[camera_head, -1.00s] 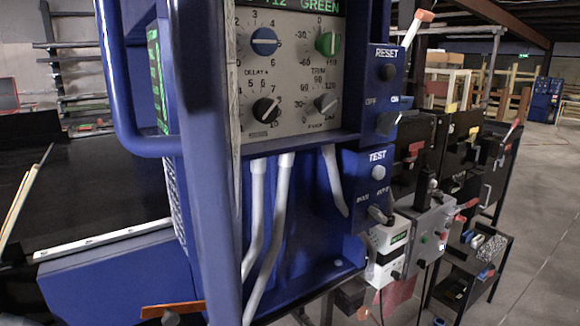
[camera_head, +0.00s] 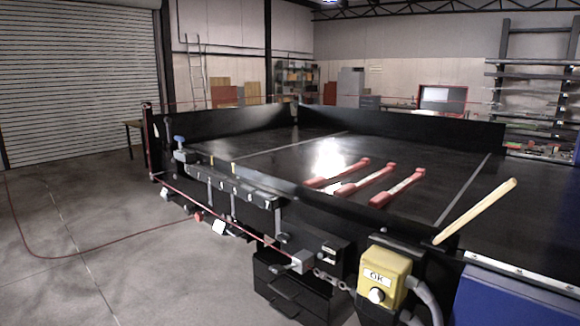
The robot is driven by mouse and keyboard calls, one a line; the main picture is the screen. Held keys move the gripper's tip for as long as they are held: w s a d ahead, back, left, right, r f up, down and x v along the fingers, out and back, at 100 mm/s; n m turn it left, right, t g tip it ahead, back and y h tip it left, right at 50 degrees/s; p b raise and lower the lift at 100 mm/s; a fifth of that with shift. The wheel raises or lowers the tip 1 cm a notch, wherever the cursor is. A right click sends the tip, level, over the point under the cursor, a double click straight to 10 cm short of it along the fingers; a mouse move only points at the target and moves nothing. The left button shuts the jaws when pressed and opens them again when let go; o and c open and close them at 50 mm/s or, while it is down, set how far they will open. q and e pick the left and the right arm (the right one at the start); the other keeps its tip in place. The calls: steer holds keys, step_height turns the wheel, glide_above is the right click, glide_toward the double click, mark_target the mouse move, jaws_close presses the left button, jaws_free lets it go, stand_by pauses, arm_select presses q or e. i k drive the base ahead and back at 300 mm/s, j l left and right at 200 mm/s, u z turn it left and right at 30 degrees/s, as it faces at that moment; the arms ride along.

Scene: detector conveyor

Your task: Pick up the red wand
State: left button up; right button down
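Three red wands lie side by side on the black conveyor bed (camera_head: 270,160), right of its middle. The left wand (camera_head: 338,174), the middle wand (camera_head: 368,179) and the right wand (camera_head: 402,186) have thick red ends; pale middle sections show on at least the middle and right ones. I cannot tell which one the task names. Neither of my grippers is in view.
A low black wall (camera_head: 220,117) edges the bed at the back. A pale wooden rod (camera_head: 476,211) slants at the right. A yellow OK button box (camera_head: 384,278) and the blue housing (camera_head: 515,300) stand in front. Open concrete floor (camera_head: 70,260) lies left.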

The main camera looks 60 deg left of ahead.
mark_target(314, 183)
steer(key=i+j+u, duration=0.15)
steer(key=j+u, duration=0.2)
steer(key=i+j+u, duration=0.15)
steer(key=j+u, duration=0.15)
steer(key=i+j+u, duration=0.35)
steer(key=k+j, duration=0.1)
